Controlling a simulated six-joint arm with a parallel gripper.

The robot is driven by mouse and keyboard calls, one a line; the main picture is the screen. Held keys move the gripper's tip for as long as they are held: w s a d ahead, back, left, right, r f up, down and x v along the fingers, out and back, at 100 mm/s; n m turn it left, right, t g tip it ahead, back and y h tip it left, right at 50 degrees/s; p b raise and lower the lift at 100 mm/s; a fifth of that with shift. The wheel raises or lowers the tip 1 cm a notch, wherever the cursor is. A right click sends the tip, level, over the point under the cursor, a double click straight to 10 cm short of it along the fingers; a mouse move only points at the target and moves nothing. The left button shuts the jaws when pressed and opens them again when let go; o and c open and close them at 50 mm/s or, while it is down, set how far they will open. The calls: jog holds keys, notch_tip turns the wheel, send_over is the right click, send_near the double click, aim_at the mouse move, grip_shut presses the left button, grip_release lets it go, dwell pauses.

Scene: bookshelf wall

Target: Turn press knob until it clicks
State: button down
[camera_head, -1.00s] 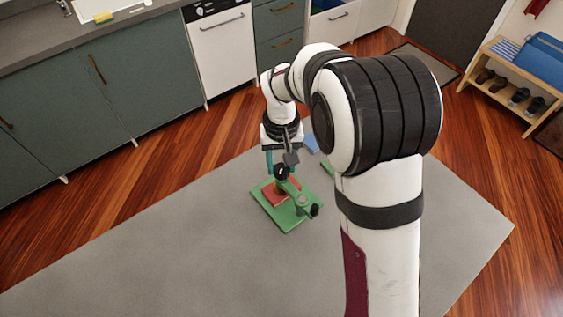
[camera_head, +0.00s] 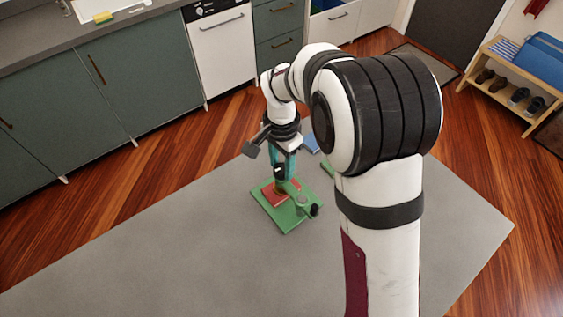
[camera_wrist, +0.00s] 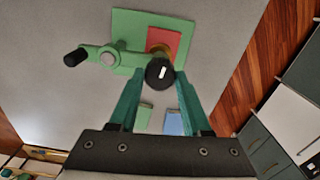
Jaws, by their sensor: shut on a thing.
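The press has a green base plate (camera_head: 285,222) with a red pad (camera_head: 268,192) on it, and it stands on the grey mat. Its green arm ends in a black handle, which shows in the wrist view (camera_wrist: 75,57). The black knob (camera_wrist: 160,73) has a white mark and sits over a brass-coloured part at the arm's other end; it also shows in the head view (camera_head: 279,171). My gripper (camera_wrist: 159,78) has its teal fingers on either side of the knob and is shut on it. The fingers partly hide the knob in the head view.
A blue flat piece (camera_head: 311,143) and a green flat piece (camera_head: 328,168) lie on the mat (camera_head: 170,240) behind the press. Cabinets (camera_head: 150,85) line the back. A shoe rack (camera_head: 520,85) stands at the right. The mat left of the press is clear.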

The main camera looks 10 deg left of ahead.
aim_at(282, 168)
jog(key=shift+m, duration=1.7)
jog(key=shift+c, duration=1.8)
grip_release()
notch_tip(282, 168, up, 16)
